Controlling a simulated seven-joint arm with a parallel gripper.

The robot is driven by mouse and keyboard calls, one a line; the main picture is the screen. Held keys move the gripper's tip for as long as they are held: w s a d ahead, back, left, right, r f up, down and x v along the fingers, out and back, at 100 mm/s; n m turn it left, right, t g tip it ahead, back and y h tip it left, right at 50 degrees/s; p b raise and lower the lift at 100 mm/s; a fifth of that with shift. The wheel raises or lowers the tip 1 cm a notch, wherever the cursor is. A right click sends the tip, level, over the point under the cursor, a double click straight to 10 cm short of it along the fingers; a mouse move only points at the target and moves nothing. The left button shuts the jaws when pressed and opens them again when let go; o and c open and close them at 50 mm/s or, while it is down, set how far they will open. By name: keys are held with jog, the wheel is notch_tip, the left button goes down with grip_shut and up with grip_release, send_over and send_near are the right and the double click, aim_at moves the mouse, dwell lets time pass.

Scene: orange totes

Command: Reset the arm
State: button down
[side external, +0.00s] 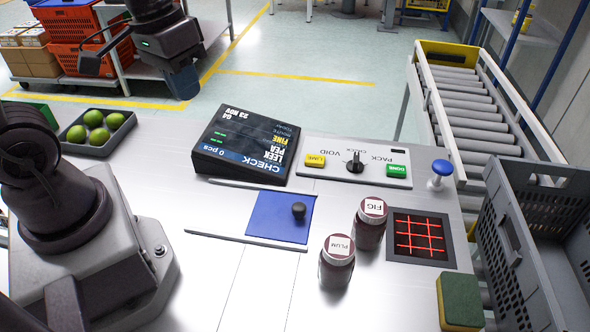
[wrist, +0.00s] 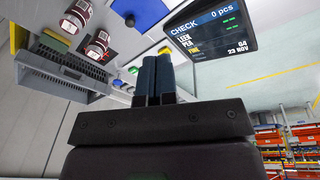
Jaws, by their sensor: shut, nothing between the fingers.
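My gripper (side external: 184,84) is at the upper left of the side external view, raised beyond the far edge of the worktable. In the wrist view its two dark fingers (wrist: 155,72) stand side by side and touch, with nothing between them. The gripper is clear of every object. My arm's base stands at the left of the table.
A check display (side external: 245,142), a button panel (side external: 350,162), fig jar (side external: 371,220), plum jar (side external: 337,262) and red-lit scanner (side external: 420,238) occupy the table. A tray of limes (side external: 118,137) is at left. A grey crate (side external: 515,260) and roller conveyor (side external: 470,105) are at right.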

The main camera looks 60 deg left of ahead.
notch_tip(320, 180, up, 7)
jog(key=s+d+m+t, duration=0.2)
jog(key=t, duration=0.2)
jog(key=shift+s+m+y, duration=0.25)
jog(key=shift+m+y, duration=0.05)
jog(key=shift+m, duration=0.1)
jog(key=shift+d+f, duration=0.1)
